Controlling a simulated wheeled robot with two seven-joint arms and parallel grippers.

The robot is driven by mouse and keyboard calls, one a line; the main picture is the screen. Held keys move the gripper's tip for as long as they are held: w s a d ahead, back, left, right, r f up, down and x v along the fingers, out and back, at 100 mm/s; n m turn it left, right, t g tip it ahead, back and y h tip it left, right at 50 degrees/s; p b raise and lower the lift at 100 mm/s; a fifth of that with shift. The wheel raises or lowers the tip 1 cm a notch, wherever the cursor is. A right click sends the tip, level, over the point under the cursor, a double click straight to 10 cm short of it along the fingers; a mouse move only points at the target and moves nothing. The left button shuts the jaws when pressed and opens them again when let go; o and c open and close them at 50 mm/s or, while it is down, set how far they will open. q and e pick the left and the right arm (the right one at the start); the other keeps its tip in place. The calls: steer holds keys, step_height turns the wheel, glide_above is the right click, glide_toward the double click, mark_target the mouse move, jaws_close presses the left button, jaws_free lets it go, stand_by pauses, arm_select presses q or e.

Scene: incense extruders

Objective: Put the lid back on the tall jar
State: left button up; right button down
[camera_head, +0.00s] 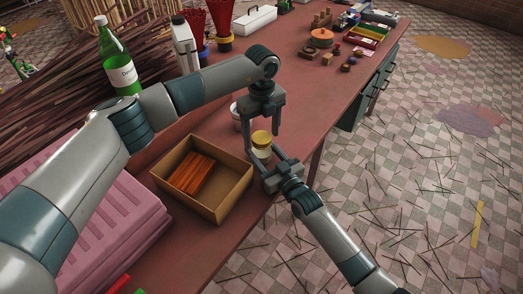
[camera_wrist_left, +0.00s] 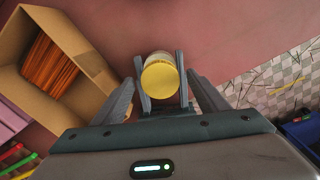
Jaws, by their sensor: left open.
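The tall jar (camera_head: 262,153) is upright and pale, near the table's right edge. The yellow lid (camera_head: 261,138) is at its mouth; in the left wrist view the lid (camera_wrist_left: 160,80) covers most of the jar from above. I cannot tell whether it is fully seated. My left gripper (camera_head: 262,132) points down from above, open, with a finger on either side of the lid and gaps between. My right gripper (camera_head: 268,168) comes from the lower right and is shut on the jar; its fingers (camera_wrist_left: 161,90) flank the jar in the wrist view.
A cardboard box (camera_head: 232,198) with brown sticks stands left of the jar. A white container (camera_head: 236,113) is partly hidden behind my left gripper. A green bottle (camera_head: 119,62) and a pink ridged block (camera_head: 95,215) are further left. The table's right edge is close.

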arm_select(q)
steer(key=c, duration=1.1)
steer(key=m, duration=1.2)
steer(key=shift+m, duration=0.4)
steer(key=shift+c, duration=0.3)
steer(key=m, duration=1.4)
steer(key=o, duration=1.2)
